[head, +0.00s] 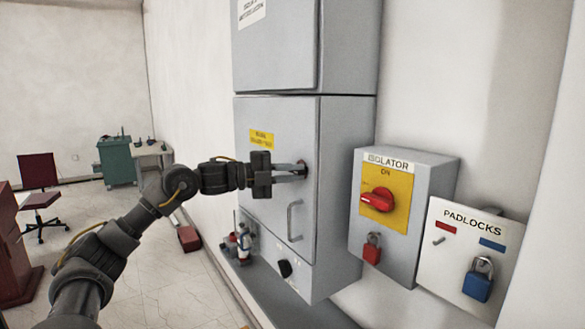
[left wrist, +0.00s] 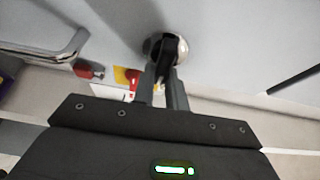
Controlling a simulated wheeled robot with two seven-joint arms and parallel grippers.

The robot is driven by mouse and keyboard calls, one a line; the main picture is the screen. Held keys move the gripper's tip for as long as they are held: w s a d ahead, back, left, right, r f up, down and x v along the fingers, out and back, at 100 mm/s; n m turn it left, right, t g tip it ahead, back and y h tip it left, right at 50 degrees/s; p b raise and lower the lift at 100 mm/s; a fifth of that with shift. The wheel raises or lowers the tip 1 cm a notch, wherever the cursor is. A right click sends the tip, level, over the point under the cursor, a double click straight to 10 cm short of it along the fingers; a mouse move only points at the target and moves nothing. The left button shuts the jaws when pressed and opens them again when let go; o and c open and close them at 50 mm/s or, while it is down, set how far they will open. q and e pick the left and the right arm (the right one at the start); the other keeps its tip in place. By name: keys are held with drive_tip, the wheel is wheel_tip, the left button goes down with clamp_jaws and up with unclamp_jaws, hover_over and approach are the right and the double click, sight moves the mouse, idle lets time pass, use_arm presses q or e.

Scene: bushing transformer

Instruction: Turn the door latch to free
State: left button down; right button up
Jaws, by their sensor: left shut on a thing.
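The door latch (left wrist: 165,50) is a round silver boss with a dark tab, set in the grey cabinet door (head: 262,190). In the head view the latch (head: 301,168) is mostly hidden behind my fingers, near the door's right edge. My left gripper (head: 297,170) reaches it from the left. In the left wrist view my left gripper (left wrist: 164,82) has its fingers shut on the dark tab. The door looks closed. Its bar handle (head: 294,220) is below the latch. My right gripper is not in view.
The isolator box (head: 435,185) with a red rotary switch (head: 377,199) and red padlock (head: 372,250) is to the right. Beyond it is the padlocks board (head: 440,275) with a blue padlock (head: 478,281). A ledge with small bottles (head: 243,243) lies below the door.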

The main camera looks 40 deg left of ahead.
use_arm(q)
drive_tip(key=shift+a+r, duration=0.1)
drive_tip(key=shift+a, duration=0.05)
idle(0.4)
drive_tip(key=c, duration=1.5)
unclamp_jaws()
drive_tip(key=shift+o, duration=0.3)
drive_tip(key=shift+w+a, duration=0.1)
drive_tip(key=shift+w, duration=0.1)
drive_tip(key=shift+f, duration=0.2)
drive_tip(key=shift+s+a, duration=0.15)
drive_tip(key=shift+s, duration=0.15)
drive_tip(key=b+v, duration=0.7)
drive_tip(key=v, duration=0.3)
drive_tip(key=shift+a, duration=0.15)
